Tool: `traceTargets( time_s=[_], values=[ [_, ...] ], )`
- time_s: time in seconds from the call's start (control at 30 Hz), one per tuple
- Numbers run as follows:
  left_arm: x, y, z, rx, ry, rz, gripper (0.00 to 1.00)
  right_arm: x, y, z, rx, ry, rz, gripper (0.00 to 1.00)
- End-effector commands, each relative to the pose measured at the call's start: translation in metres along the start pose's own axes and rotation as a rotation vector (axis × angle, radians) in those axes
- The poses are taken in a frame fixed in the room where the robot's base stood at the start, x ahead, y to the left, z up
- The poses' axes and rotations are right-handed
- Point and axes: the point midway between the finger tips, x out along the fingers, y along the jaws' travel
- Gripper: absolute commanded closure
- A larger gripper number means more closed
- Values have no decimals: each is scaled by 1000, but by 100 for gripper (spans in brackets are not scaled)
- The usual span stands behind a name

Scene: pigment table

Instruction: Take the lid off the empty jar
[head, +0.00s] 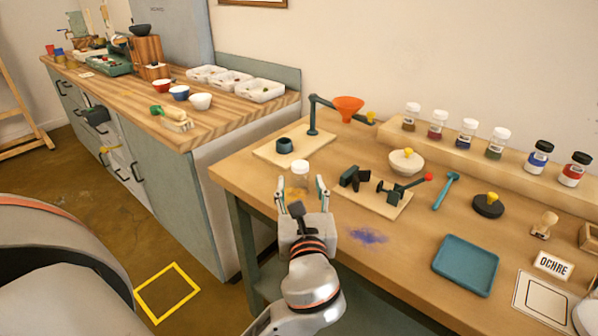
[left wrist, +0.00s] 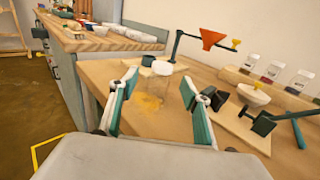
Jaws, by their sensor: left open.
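The empty jar (head: 299,181) is clear with a white lid (head: 300,167) on top, standing upright on the near left part of the wooden table (head: 243,168). In the left wrist view the white lid (left wrist: 162,68) sits on the clear jar (left wrist: 158,88), between and beyond the fingers. My left gripper (head: 301,187) is open around the line to the jar, with its two fingers apart on either side in the picture; it also shows in the left wrist view (left wrist: 157,92). I cannot tell whether the fingers reach the jar. My right gripper is not in view.
An orange funnel (head: 348,106) on a stand is behind the jar, with a dark teal cup (head: 284,145) on its base. A black clamp device (head: 387,189) stands close to the right. Filled jars line a back shelf. A teal tray (head: 466,264) lies front right.

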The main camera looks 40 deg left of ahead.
Motion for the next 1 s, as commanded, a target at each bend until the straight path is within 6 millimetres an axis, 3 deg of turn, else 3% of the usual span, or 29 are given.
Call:
traceTargets(
  time_s=[0.2, 0.47, 0.7, 0.97, 1.0],
  values=[
    [18, 0, -1, 1, -1, 0, 52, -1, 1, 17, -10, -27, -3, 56],
    [47, -3, -6, 2, 0, 0, 52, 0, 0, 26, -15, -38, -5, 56],
    [75, -4, -7, 1, 1, 0, 52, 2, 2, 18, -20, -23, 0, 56],
    [78, -4, -6, -1, 1, -1, 52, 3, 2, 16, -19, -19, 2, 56],
    [78, -4, -6, -1, 1, -1, 57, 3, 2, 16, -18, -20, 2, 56]
  ],
)
